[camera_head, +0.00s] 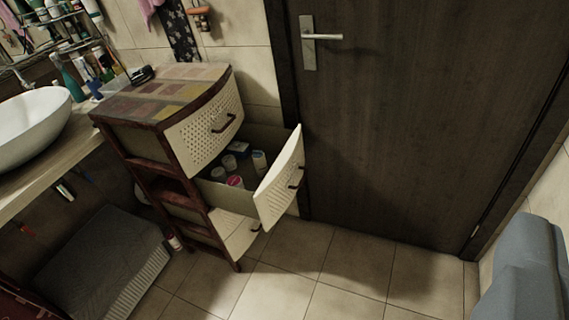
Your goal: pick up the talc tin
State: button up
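I cannot tell for sure which thing is the talc tin. Several small containers lie in the pulled-out middle drawer (283,184): a white upright bottle (259,163), a pinkish-red-lidded container (235,181) and a whitish one (218,173) among them. A small white container with a red band (173,242) stands on the floor beside the cabinet's foot. The front panel hides part of the drawer's inside. My gripper is not in view, and nothing shows it near any of these containers.
The drawer cabinet (165,95) stands between a counter with a white basin (30,125) and a closed dark door (420,110). The tiled floor (320,280) before the door is clear.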

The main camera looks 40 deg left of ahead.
aim_at(261, 166)
jog(key=z, duration=0.1)
jog(key=i, duration=2.25)
jog(key=u, duration=2.35)
jog(key=i, duration=0.5)
jog(key=z, duration=0.2)
jog(key=k, duration=0.45)
jog(key=u, duration=0.2)
